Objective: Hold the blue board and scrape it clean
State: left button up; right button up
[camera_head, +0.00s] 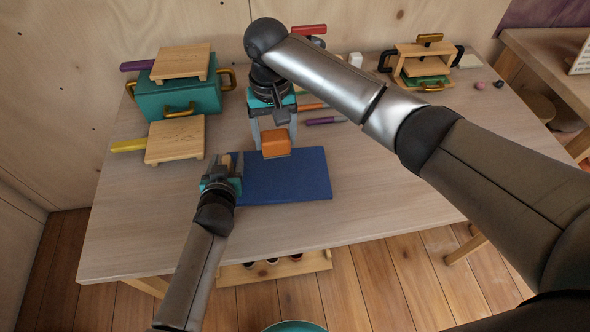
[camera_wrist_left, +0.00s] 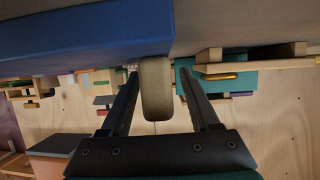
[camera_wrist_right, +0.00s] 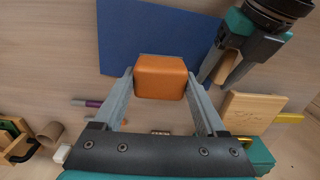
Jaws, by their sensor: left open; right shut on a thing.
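The blue board (camera_head: 290,178) lies flat on the table, in front of my body. A tan handle (camera_wrist_left: 155,90) sticks out from its left side. My left gripper (camera_head: 225,160) is open at that side, its fingers on both sides of the handle with gaps, as the left wrist view shows. My right gripper (camera_head: 277,140) is shut on an orange scraper (camera_wrist_right: 160,77) over the board's far edge. I cannot tell whether the scraper touches the board. No dirt shows on the visible part of the board.
A teal pot (camera_head: 180,97) with a wooden board on top stands at the back left. A wooden board with a yellow handle (camera_head: 128,145) lies before it. A wooden stand (camera_head: 424,62) is at the back right. The table's front is clear.

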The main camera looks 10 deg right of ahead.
pick_arm(q)
jog(key=v, duration=1.1)
jog(key=shift+s+r, duration=0.1)
jog(key=shift+s, duration=0.3)
